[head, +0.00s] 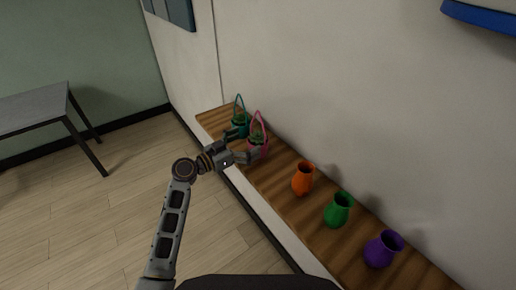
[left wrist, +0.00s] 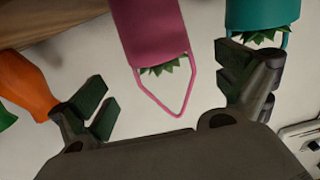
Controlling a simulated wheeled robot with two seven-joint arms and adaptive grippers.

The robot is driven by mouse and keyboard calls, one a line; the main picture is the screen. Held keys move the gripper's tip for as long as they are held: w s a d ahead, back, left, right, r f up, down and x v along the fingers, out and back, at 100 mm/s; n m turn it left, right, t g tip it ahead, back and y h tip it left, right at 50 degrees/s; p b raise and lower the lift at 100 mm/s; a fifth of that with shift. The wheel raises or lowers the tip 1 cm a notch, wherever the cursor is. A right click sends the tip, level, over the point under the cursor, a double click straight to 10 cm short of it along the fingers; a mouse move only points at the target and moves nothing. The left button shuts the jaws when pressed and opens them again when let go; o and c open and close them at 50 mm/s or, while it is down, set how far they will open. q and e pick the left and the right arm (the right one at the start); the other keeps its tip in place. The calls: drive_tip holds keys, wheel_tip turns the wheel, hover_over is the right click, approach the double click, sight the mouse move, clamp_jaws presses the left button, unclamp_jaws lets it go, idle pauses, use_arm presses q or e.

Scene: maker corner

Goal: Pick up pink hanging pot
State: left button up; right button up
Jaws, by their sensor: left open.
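The pink hanging pot (head: 264,148) has a tall pink loop handle and a green plant. It stands on the wooden shelf (head: 276,185) near its far end, in front of the teal pot. My left gripper (head: 246,145) is open at the pink pot, with its fingers toward it. In the left wrist view the pink pot (left wrist: 155,30) and its handle lie between the two spread fingers (left wrist: 165,90), apart from both. My right gripper is not in view.
A teal hanging pot (head: 239,129) stands right beside the pink one; in the left wrist view it (left wrist: 262,14) is close to the right finger. Orange (head: 302,181), green (head: 337,213) and purple (head: 380,252) vases line the shelf nearer. A wall runs behind. A grey table (head: 35,106) stands left.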

sight(258, 135)
use_arm(q)
drive_tip(key=shift+w, duration=0.1)
drive_tip(key=shift+p+x, duration=0.9)
drive_tip(key=shift+x, duration=1.55)
drive_tip(key=shift+w, duration=0.1)
drive_tip(key=c, duration=1.7)
drive_tip(key=shift+r, duration=0.15)
drive_tip(key=shift+c, duration=0.2)
